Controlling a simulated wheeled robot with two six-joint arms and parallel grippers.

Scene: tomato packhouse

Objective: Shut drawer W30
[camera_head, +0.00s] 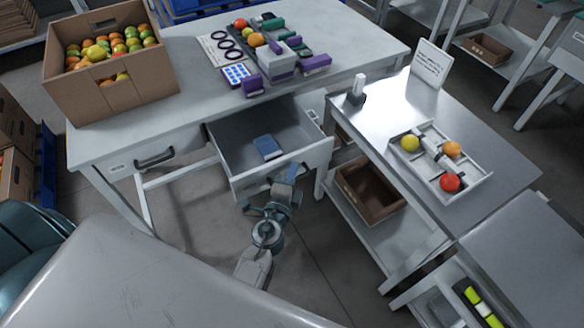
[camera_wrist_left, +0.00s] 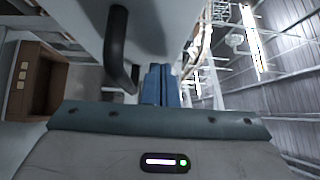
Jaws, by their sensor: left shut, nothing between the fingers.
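A grey drawer (camera_head: 240,128) stands pulled out from the long table, its light front panel (camera_head: 318,155) facing me; I cannot read its label, so I cannot tell that it is W30. A blue box (camera_head: 267,146) lies inside. My left gripper (camera_head: 291,173) is shut and empty, in front of the panel and overlapping it in the head view; whether it touches is unclear. In the left wrist view, the blue fingers (camera_wrist_left: 162,84) are together beside a dark bar handle (camera_wrist_left: 118,50) on a pale panel (camera_wrist_left: 165,22). My right gripper is not in view.
A closed drawer with a dark handle (camera_head: 155,158) sits to the left. The table (camera_head: 190,50) bears a tomato box (camera_head: 110,92) and purple and green blocks. A side table (camera_head: 485,150) with a tray (camera_head: 478,182) stands close on the right, above a brown crate (camera_head: 356,195).

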